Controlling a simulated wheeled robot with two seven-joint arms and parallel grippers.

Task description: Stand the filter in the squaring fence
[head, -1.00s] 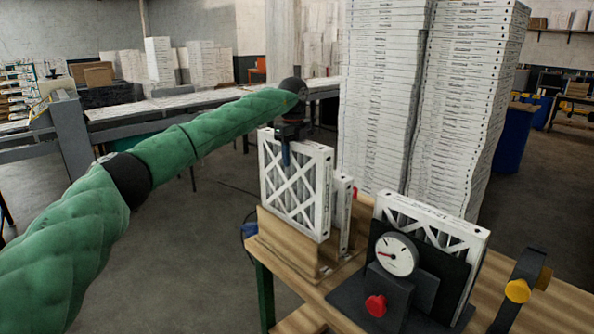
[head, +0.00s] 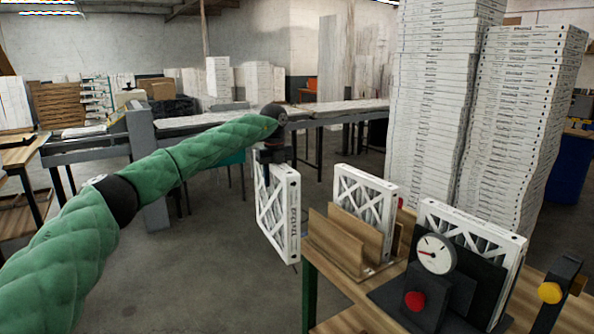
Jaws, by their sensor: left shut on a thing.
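My left gripper (head: 272,160) is shut on the top edge of a white-framed filter (head: 278,215), which hangs upright in the air. The held filter is left of the wooden slotted rack (head: 345,240), apart from it and beyond the bench's left edge. A second filter (head: 363,197) stands upright in the back of the rack. A third filter (head: 470,232) stands upright behind a black fixture (head: 462,275) with a round dial gauge (head: 436,253) and red knob. I cannot tell for sure which fixture is the squaring fence. My right gripper is not in view.
The wooden bench (head: 345,322) carries the rack and fixture. A black bracket with a yellow knob (head: 550,292) is at its right end. Tall stacks of filters (head: 445,120) stand behind. A conveyor (head: 335,110) runs across the back. Floor left of the bench is clear.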

